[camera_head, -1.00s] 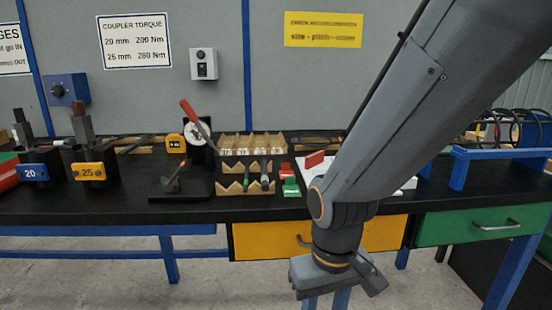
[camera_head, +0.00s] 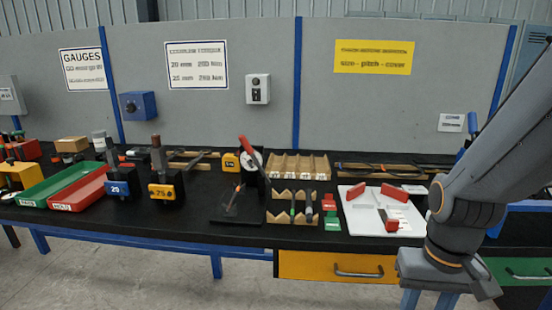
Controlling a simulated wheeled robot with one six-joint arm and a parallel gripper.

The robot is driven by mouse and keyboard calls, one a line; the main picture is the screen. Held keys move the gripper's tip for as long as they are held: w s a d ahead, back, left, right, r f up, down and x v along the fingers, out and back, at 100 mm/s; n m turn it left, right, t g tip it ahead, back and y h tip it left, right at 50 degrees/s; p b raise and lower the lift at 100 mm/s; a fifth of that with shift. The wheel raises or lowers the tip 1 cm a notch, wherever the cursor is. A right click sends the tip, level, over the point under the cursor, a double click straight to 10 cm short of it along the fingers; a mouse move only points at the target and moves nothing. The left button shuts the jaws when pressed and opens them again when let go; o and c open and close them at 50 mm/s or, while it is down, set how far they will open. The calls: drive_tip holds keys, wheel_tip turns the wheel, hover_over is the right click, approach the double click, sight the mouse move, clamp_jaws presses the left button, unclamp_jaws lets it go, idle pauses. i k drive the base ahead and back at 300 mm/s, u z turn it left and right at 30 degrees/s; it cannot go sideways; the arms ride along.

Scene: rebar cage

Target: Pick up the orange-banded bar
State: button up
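I cannot clearly make out an orange band on any bar in this view. Several thin dark bars (camera_head: 385,168) lie along a wooden rest at the back right of the bench, too small to show their bands. Short bars (camera_head: 186,160) also lie across wood behind the yellow 25 block. A small item with an orange mark (camera_head: 238,189) stands on a black plate in the middle.
The black bench (camera_head: 360,240) carries a white board with red blocks (camera_head: 370,215), a notched wooden rack (camera_head: 298,166), blue 20 (camera_head: 122,186) and yellow 25 (camera_head: 163,190) blocks, and green and red trays (camera_head: 78,192). A yellow drawer (camera_head: 325,265) is below.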

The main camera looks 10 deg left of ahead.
sight(233, 198)
drive_tip(key=u, duration=0.55)
drive_tip(key=k, duration=0.65)
drive_tip(key=u, duration=1.2)
drive_tip(key=i, duration=1)
drive_tip(key=z, duration=0.65)
drive_tip(key=i, duration=0.4)
drive_tip(key=z, duration=0.45)
